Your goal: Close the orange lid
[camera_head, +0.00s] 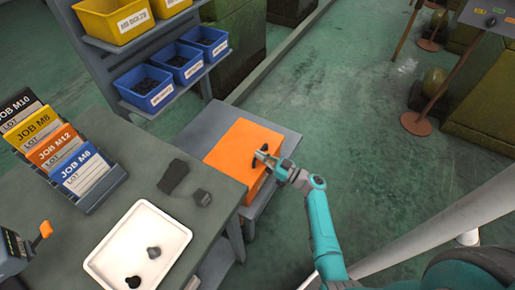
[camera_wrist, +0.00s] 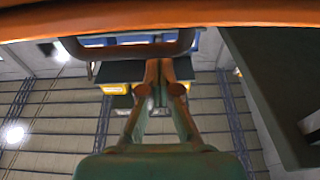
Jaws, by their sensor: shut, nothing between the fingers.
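The orange lid (camera_head: 238,140) is a broad, flat orange panel on the low grey bench in the head view. It appears to lie roughly flat, but I cannot tell whether it is fully down. A small dark handle (camera_head: 257,164) is on it near its right side. My gripper (camera_head: 263,156) is at this handle, with its fingers together. In the wrist view my gripper (camera_wrist: 166,66) is shut and empty, its fingertips close to a dark handle bar (camera_wrist: 125,52). An orange edge (camera_wrist: 150,17) of the lid spans the top of that view.
A grey worktable (camera_head: 224,192) stands left of the low bench, with a white tray (camera_head: 103,262) and dark parts on it. Job cards (camera_head: 57,145) stand in a rack. Blue bins (camera_head: 146,88) and yellow bins (camera_head: 112,18) sit on shelves behind. Open green floor (camera_head: 350,120) lies to the right.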

